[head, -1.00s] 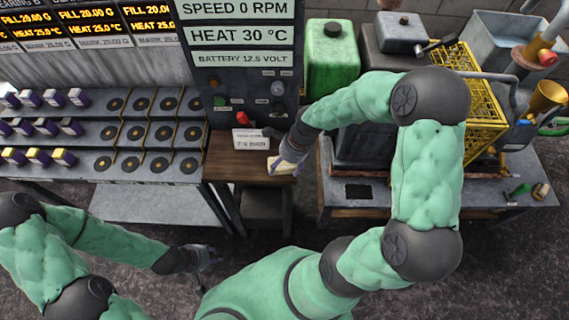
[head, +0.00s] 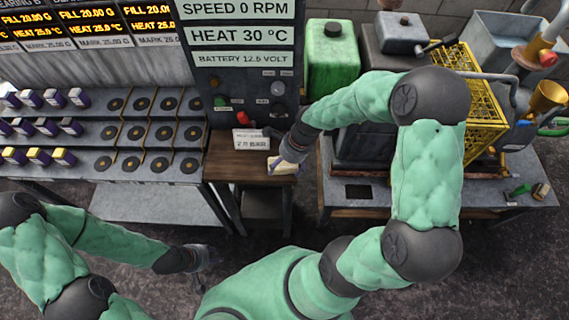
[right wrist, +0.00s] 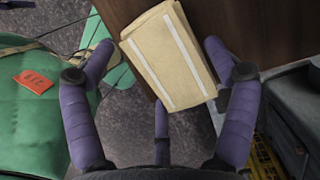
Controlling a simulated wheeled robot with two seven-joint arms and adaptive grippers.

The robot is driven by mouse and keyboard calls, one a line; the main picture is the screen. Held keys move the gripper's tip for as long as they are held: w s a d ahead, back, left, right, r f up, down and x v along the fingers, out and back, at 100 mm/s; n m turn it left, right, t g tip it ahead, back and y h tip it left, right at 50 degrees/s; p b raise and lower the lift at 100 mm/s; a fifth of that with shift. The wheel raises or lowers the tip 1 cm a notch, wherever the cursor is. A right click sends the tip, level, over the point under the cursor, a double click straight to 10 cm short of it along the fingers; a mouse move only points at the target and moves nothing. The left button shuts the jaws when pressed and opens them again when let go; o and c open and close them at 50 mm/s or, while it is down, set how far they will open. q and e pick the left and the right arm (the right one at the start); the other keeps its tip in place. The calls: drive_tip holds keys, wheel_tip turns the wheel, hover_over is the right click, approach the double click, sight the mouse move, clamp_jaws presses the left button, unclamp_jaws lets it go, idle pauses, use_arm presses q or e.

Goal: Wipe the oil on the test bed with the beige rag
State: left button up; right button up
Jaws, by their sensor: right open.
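The beige rag (head: 284,168), folded and with pale stripes, lies at the right edge of the small wooden table (head: 232,172). It also shows in the right wrist view (right wrist: 168,58). My right gripper (head: 283,160) is open at the rag; in the right wrist view its purple fingers stand spread on either side of it. The test bed (head: 458,202) is the metal-topped bench at the right. A dark rectangular patch (head: 358,191) shows near its front left; I cannot tell whether it is oil. My left gripper (head: 203,262) hangs over the floor, away from the rag; its jaws are too small to read.
A white label card (head: 251,139) stands on the wooden table behind the rag. A green can (head: 332,62) and yellow cage (head: 482,100) stand at the right. Small bottles (head: 52,97) line the left shelves. My right arm hides part of the test bed.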

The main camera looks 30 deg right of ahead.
sight(284, 166)
drive_tip(key=shift+r+p, duration=0.6)
drive_tip(key=shift+p, duration=0.05)
drive_tip(key=c, duration=1)
drive_tip(key=shift+o, duration=0.2)
drive_tip(key=shift+r, duration=0.1)
wheel_tip(284, 166, up, 6)
drive_tip(key=p, duration=0.5)
